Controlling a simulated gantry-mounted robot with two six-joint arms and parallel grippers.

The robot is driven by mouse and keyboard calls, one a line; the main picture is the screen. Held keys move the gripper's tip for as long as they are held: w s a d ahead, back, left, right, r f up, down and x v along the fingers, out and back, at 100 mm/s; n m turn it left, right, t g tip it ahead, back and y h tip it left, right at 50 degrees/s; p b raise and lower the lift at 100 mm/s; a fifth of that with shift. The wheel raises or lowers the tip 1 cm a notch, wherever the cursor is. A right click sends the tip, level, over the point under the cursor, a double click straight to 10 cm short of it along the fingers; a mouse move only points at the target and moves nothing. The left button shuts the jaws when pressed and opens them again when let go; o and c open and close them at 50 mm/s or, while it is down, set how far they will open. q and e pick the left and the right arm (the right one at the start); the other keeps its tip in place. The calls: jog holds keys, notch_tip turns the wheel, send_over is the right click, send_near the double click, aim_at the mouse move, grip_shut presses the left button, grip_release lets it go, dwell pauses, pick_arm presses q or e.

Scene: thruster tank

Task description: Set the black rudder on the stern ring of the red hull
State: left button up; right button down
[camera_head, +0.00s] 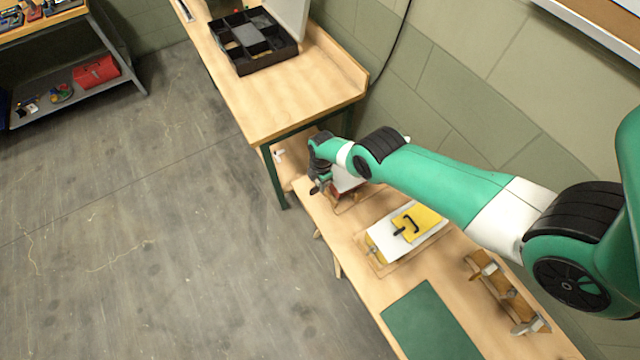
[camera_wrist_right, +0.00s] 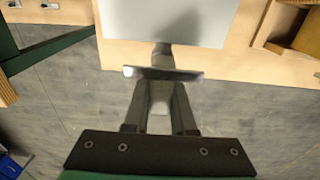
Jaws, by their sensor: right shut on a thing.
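My right gripper (camera_head: 318,184) hangs low at the far end of the near bench. In the right wrist view its fingertips (camera_wrist_right: 160,82) are shut on a dark flat piece, which I take to be the black rudder (camera_wrist_right: 180,74); it is seen nearly edge-on. A red and white body, apparently the red hull (camera_head: 337,190), is partly hidden under my right wrist on a wooden stand. A pale grey panel lies just beyond the fingertips in the wrist view. I cannot tell whether the rudder touches the hull. The stern ring cannot be made out. My left gripper is out of view.
A yellow and white item (camera_head: 425,222) with a black handle-like part lies mid-bench. A green mat (camera_head: 430,325) and a wooden rack (camera_head: 505,290) are nearer. A black compartment tray (camera_head: 262,62) stands on the higher far table (camera_head: 290,100).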

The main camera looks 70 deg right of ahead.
jog(key=shift+f+b, duration=0.7)
jog(key=shift+b, duration=0.05)
dwell(0.8)
jog(key=c, duration=0.7)
grip_release()
jog(key=shift+o, duration=0.2)
jog(key=shift+r, duration=0.1)
notch_tip(320, 180, up, 8)
jog(key=p, duration=0.8)
